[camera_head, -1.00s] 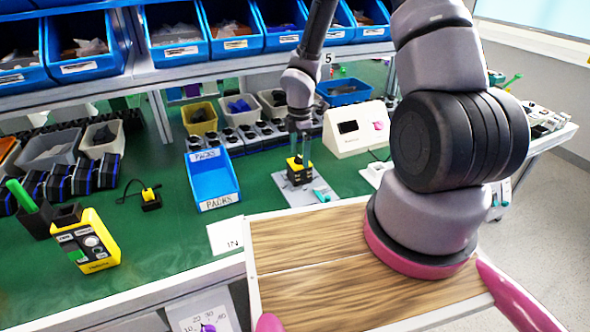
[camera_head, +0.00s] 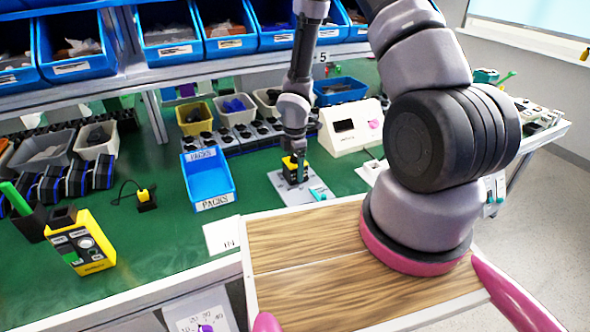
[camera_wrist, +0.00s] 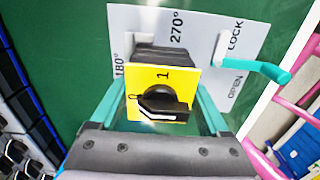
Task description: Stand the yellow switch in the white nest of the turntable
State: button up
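The yellow switch (camera_wrist: 185,78), with a black rotary knob and a "1" on its face, sits between my gripper's two teal fingers in the wrist view. It also shows in the head view (camera_head: 290,165), over the grey turntable plate (camera_head: 310,191). My gripper (camera_head: 294,156) is lowered around it; whether the fingers press on its sides I cannot tell. The turntable plate (camera_wrist: 205,45) carries marks 180°, 270°, LOCK and OPEN, and a teal lever (camera_wrist: 262,67) stands at its right. A white part (camera_wrist: 128,42), possibly the nest, shows behind the switch, mostly hidden.
A blue PACKS tray (camera_head: 208,181) lies left of the turntable. A white box with a pink knob (camera_head: 350,127) stands behind it to the right. A small yellow-black part with a cable (camera_head: 146,199) and a yellow tester (camera_head: 82,243) are farther left. Green mat between them is free.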

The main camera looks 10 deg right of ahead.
jog(key=c, duration=0.3)
jog(key=shift+c, duration=0.2)
jog(key=shift+r, duration=0.15)
jog(key=shift+r, duration=2.9)
